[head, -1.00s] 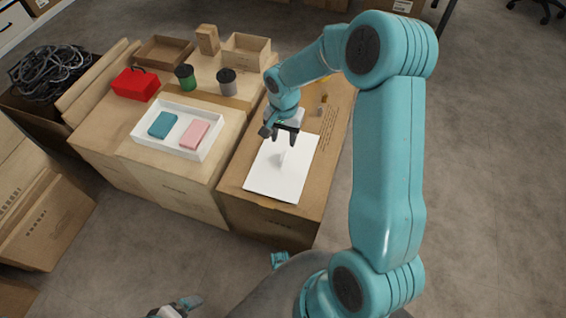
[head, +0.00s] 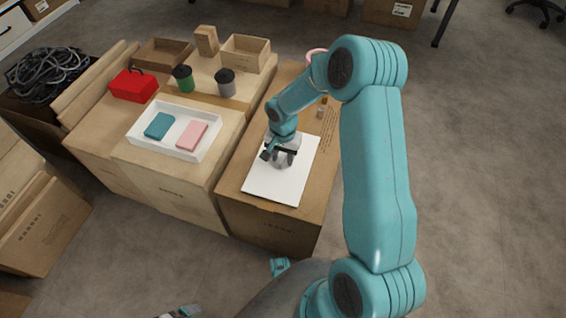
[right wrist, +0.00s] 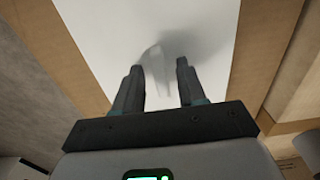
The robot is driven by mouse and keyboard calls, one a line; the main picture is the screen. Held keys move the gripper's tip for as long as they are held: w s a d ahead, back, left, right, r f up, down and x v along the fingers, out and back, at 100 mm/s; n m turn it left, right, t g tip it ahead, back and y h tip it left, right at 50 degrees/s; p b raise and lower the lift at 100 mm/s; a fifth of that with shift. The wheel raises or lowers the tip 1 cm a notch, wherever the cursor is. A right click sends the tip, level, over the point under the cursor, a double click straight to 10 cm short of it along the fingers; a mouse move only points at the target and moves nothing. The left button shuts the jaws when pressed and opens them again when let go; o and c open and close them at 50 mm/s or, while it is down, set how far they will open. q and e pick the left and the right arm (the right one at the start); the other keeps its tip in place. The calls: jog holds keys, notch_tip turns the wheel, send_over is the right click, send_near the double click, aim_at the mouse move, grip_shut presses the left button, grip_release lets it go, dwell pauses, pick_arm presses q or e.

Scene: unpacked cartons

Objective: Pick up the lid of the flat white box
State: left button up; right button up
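The lid (head: 270,186) is a flat white panel lying on the right-hand carton. A small white upright tab (right wrist: 158,80) stands on it in the right wrist view. My right gripper (head: 283,163) is low over the lid's far half. In the right wrist view its two fingers (right wrist: 158,66) are apart, with the tab showing in the gap between them; I cannot tell whether they touch it. In the head view the gripper hides the tab. The open white box (head: 138,145) holds a teal block (head: 159,125) and a pink block (head: 191,135). Part of my left arm shows at the bottom edge.
The lid's carton (head: 270,227) also bears small items (head: 321,111) beyond the lid. A red box (head: 134,86), a green jar (head: 183,79), a grey jar (head: 226,83) and wooden trays (head: 246,54) stand left and behind. Floor (head: 470,180) at right is clear.

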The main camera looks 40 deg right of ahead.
grip_shut()
notch_tip(320, 180, up, 20)
jog(key=p, duration=0.5)
